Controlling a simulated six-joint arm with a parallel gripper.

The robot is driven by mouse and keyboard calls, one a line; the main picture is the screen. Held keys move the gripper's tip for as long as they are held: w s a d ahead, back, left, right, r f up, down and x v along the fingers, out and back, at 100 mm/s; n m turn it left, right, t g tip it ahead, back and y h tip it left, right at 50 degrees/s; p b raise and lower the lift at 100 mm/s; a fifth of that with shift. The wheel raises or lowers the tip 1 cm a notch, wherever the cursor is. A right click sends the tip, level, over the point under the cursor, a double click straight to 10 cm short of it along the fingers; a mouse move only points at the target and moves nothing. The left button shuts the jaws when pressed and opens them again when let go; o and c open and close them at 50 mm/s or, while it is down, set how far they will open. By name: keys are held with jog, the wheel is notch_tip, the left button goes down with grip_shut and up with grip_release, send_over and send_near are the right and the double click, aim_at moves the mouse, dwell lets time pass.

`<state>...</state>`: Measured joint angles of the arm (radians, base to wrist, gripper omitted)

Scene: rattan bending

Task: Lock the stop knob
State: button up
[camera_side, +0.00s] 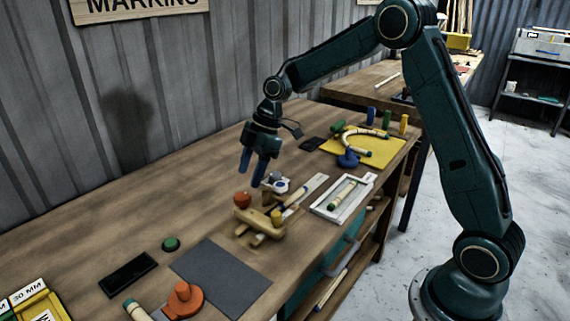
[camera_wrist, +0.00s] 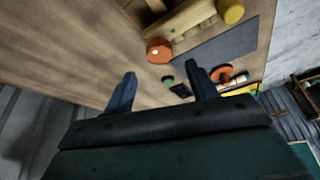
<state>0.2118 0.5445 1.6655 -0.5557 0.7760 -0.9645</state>
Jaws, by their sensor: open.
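A wooden jig (camera_side: 262,224) stands on the bench, with an orange-red round knob (camera_side: 242,199) and a yellow round knob (camera_side: 277,217) on it. A white and blue knob-like part (camera_side: 281,186) sits just behind it. No label shows which one is the stop knob. In the wrist view, the orange-red knob (camera_wrist: 159,50) lies just beyond the fingertips and the yellow knob (camera_wrist: 231,11) is at upper right. My gripper (camera_side: 251,177) is open and empty, its blue fingers pointing down above the jig. The fingers (camera_wrist: 163,74) touch nothing that I can see.
A white tray (camera_side: 318,209) with a rattan piece lies right of the jig. A yellow board (camera_side: 384,151) with a bent cane and upright pegs is behind. A dark mat (camera_side: 220,280), green button (camera_side: 171,243) and orange clamp-like part (camera_side: 184,300) lie in front.

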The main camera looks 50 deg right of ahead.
aim_at(242, 195)
jog(key=shift+x, duration=3.1)
jog(key=c, duration=1)
